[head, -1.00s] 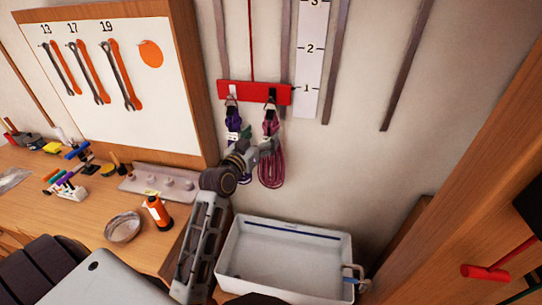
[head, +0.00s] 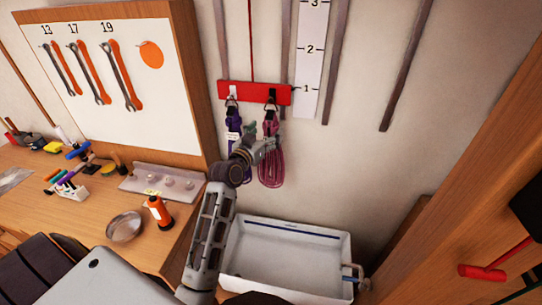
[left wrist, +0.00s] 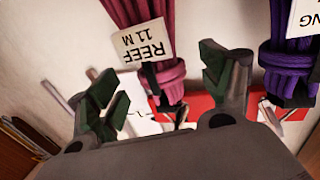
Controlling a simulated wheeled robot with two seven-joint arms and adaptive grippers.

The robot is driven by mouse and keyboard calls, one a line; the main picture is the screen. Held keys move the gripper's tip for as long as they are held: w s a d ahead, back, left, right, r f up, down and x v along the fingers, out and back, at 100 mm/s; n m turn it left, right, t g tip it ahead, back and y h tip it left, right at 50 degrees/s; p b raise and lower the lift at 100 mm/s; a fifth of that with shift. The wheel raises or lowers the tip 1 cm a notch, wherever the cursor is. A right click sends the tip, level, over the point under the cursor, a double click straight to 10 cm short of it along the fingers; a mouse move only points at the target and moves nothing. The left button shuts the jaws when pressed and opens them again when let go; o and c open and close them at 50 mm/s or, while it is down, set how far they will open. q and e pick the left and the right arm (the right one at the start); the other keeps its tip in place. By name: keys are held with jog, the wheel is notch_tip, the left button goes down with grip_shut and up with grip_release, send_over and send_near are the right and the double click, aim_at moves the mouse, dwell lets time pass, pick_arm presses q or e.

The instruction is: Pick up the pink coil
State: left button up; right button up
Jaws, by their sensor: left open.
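The pink coil (head: 271,165) hangs from a hook on the red rail, with its loops hanging free against the wall. In the left wrist view the coil (left wrist: 152,25) carries a white tag (left wrist: 146,42) reading "REEF 11 M". My left gripper (head: 264,147) is at the upper part of the coil in the head view. In the left wrist view its open fingers (left wrist: 160,78) stand either side of the coil's wrapped neck; I cannot tell how deep the coil sits between them. My right gripper is not in view.
A purple coil (head: 233,122) hangs close on the left, and beside the right finger in the wrist view. The red rail (head: 250,92) is above. A white bin (head: 285,238) stands below. The workbench (head: 85,225) with an orange bottle (head: 158,211) is at left.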

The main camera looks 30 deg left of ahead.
pick_arm(q)
jog(key=shift+w+p, duration=0.35)
jog(key=shift+w, duration=1.55)
jog(key=shift+c, duration=0.3)
grip_shut()
